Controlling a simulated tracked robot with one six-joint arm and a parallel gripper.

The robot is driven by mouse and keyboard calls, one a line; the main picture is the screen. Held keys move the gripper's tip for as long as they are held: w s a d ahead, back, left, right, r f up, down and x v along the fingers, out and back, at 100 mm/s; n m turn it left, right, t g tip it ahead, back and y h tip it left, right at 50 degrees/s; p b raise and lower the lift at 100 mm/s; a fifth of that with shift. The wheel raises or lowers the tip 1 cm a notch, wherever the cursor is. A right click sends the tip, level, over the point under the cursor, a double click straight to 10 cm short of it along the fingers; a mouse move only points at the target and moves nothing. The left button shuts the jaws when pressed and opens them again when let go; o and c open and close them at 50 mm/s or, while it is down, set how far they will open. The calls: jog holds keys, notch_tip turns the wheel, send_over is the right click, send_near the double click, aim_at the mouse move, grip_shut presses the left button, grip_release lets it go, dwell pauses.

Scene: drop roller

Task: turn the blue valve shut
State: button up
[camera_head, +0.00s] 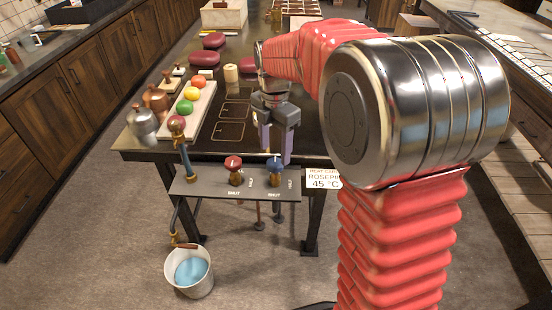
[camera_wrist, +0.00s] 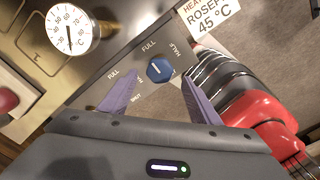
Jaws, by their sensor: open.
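The blue valve (camera_head: 275,165) is a small knob on the right part of a grey panel at the table's front edge. In the wrist view the blue valve (camera_wrist: 159,70) is a faceted knob with a short white mark, and FULL and HALF labels are printed near it. I cannot tell exactly which label the mark points to. My gripper (camera_head: 275,151) is over the valve, purple fingers pointing down. In the wrist view my open gripper (camera_wrist: 160,79) has a finger on either side of the knob, with gaps showing. Contact is not visible.
A red valve (camera_head: 233,163) stands just left of the blue one. A pipe (camera_head: 184,160) with a hose stands left of it, above a bucket (camera_head: 190,272) of blue water. A temperature sign (camera_head: 323,179) hangs at right. A dial gauge (camera_wrist: 68,35) shows in the wrist view.

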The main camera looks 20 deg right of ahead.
aim_at(275, 162)
jog(key=shift+f, duration=2.35)
jog(key=shift+c, duration=0.5)
jog(key=shift+d, duration=0.1)
jog(key=c, duration=1)
